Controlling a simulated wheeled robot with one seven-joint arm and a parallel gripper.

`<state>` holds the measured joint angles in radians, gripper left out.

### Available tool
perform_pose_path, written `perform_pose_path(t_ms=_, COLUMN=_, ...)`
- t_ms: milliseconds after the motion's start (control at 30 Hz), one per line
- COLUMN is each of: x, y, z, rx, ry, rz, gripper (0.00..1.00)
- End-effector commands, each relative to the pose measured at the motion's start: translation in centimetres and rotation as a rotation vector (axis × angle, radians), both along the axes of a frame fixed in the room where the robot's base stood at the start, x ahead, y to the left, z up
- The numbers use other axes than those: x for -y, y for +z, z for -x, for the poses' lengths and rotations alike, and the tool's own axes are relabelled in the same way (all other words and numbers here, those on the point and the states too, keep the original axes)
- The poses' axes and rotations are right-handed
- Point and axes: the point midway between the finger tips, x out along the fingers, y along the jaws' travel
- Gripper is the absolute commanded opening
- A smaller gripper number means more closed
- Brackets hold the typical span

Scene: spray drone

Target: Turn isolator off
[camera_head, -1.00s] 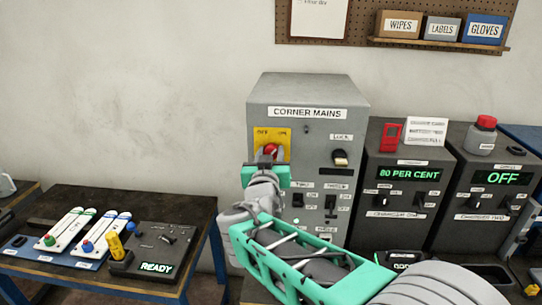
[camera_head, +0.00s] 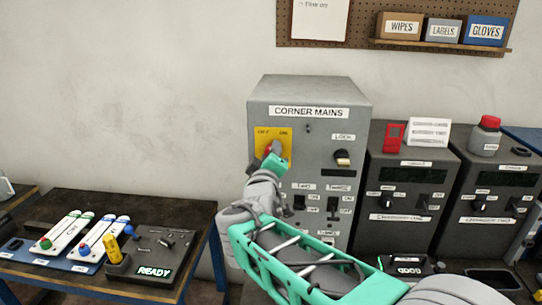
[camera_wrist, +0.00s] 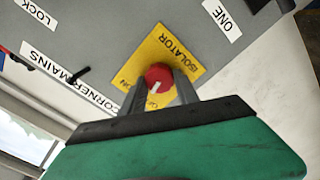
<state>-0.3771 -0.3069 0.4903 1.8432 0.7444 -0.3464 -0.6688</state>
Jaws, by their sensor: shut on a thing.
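The isolator is a red rotary knob (camera_wrist: 159,76) on a yellow plate (camera_wrist: 178,53), on the grey Corner Mains cabinet (camera_head: 305,93). In the wrist view the knob sits between the two fingers of my gripper (camera_wrist: 158,90), which is shut on it. The knob's white mark points down the picture, toward the partly hidden OFF label (camera_wrist: 152,103). The ON label (camera_wrist: 123,82) is to its left. In the head view my gripper (camera_head: 273,153) covers much of the knob and the lower plate.
A lock switch (camera_head: 342,158) and black toggles (camera_head: 332,204) are on the same cabinet face. Two dark control boxes stand to the right, with blank displays (camera_head: 408,174) (camera_head: 503,179). A bench at left holds a box lit READY (camera_head: 154,272).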

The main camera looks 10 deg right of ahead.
Motion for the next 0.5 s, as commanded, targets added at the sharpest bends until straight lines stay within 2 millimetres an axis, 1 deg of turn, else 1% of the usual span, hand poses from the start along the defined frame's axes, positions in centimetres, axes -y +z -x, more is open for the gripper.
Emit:
perform_pose_path(t_ms=200, x=-0.07, y=0.0, z=-0.02, rx=-0.064, ry=0.001, rz=0.193, gripper=0.0)
perform_pose_path(t_ms=500, x=-0.1, y=-0.11, z=-0.03, rx=-0.139, ry=0.0, rz=0.423, gripper=0.0)
